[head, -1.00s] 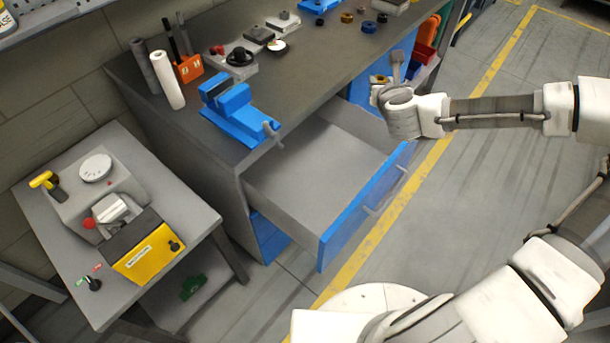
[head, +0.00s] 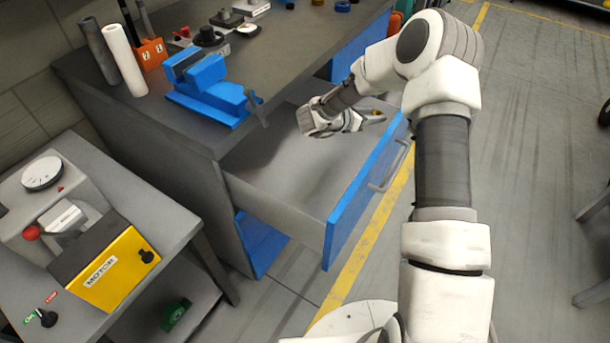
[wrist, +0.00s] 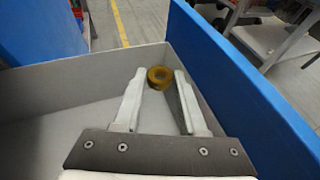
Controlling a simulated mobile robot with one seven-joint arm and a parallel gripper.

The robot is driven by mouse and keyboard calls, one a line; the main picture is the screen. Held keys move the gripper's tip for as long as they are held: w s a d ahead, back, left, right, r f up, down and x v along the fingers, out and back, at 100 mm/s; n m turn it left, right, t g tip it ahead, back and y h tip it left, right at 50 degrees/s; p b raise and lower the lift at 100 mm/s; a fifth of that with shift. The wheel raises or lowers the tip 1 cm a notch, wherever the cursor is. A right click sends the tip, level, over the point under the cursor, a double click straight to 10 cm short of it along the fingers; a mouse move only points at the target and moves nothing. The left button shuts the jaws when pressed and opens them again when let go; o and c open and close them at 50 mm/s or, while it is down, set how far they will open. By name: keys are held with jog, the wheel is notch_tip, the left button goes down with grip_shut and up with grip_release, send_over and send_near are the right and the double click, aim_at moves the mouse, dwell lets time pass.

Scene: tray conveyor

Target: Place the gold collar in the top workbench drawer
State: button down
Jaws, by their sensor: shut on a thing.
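The gold collar (wrist: 160,77) is a small ring held between the tips of my gripper's fingers (wrist: 158,84) in the wrist view. In the head view the gold collar (head: 377,113) shows as a small spot at the end of my gripper (head: 374,117). The top workbench drawer (head: 285,170) is pulled open, with a blue front (head: 362,195) and grey walls. My gripper is over the open drawer, near its far right corner. The drawer floor (wrist: 75,135) that shows is bare. I cannot tell how high the collar is above it.
A blue vise (head: 207,90) stands on the workbench edge beside the drawer. A side table with a yellow motor box (head: 105,272) stands at the left. The floor to the right of the drawer is mostly clear.

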aim_at(339, 167)
jog(key=f+m+g+b, duration=0.1)
jog(key=f+b, duration=0.1)
jog(key=f, duration=0.2)
jog(key=f+g+b, duration=0.1)
jog(key=f+b, duration=0.1)
jog(key=f, duration=0.3)
jog(key=a+f+m+h+b, duration=0.1)
jog(key=f+b, duration=0.1)
jog(key=f, duration=0.2)
jog(key=shift+w+f+m+g+b, duration=0.15)
jog(key=shift+f+m+g+b, duration=0.15)
jog(key=shift+f+g+b, duration=0.1)
jog(key=shift+s+a+f, duration=0.1)
jog(key=shift+s+a, duration=0.05)
jog(key=shift+a, duration=0.35)
jog(key=shift+s+a+f, duration=0.1)
jog(key=shift+s+a, duration=0.05)
jog(key=shift+a, duration=0.3)
jog(key=s+a, duration=0.1)
jog(key=a+b, duration=0.1)
jog(key=a, duration=0.1)
jog(key=s+a, duration=0.1)
jog(key=a, duration=0.1)
jog(key=shift+s+a+b, duration=0.15)
jog(key=shift+s+b, duration=0.15)
jog(key=shift+s+a+f+b, duration=0.1)
jog(key=shift+f+b, duration=0.2)
jog(key=shift+f, duration=0.15)
